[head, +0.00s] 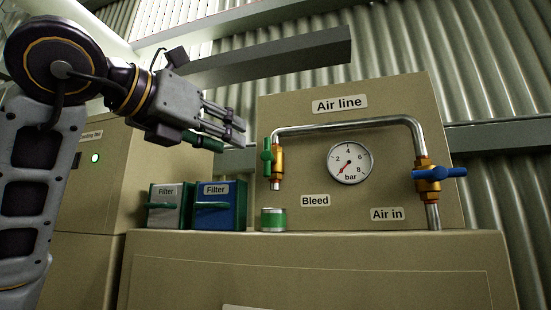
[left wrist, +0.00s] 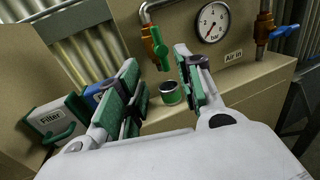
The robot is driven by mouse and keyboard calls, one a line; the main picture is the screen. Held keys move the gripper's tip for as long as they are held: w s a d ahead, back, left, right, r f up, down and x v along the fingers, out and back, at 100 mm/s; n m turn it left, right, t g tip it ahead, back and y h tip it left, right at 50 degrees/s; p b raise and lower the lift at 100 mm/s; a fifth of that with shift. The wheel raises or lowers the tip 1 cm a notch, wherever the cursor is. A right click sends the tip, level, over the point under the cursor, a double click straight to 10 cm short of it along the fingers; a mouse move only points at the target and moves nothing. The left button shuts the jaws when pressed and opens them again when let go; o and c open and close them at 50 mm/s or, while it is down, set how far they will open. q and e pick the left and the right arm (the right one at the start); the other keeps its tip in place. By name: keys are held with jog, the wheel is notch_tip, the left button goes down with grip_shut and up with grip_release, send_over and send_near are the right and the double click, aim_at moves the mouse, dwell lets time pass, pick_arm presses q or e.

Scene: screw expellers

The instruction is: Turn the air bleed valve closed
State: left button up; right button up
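The bleed valve (head: 277,160) is a brass body on the left, downward end of the bent pipe, above the "Bleed" label. Its green lever handle (head: 267,157) stands upright, roughly in line with the pipe. The handle also shows in the left wrist view (left wrist: 161,46), beyond and between my fingertips. My left gripper (head: 232,136) is open and empty, up and to the left of the valve, apart from it. In the left wrist view its fingers (left wrist: 156,60) are spread wide. My right gripper is in neither view.
A green-banded can (head: 273,219) stands below the valve outlet. Two filter boxes, grey (head: 170,206) and blue (head: 220,206), stand left of it. The gauge (head: 350,163) needle points low-left. The blue air-in lever (head: 440,173) lies crosswise to its pipe. A dark beam (head: 270,62) hangs above.

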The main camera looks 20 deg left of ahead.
aim_at(265, 153)
pick_arm(q)
jog(key=p+x, duration=0.4)
jog(key=x, duration=0.9)
jog(key=shift+w+d, duration=0.15)
jog(key=shift+w, duration=0.25)
dwell(0.3)
jog(key=shift+c, duration=0.4)
grip_shut()
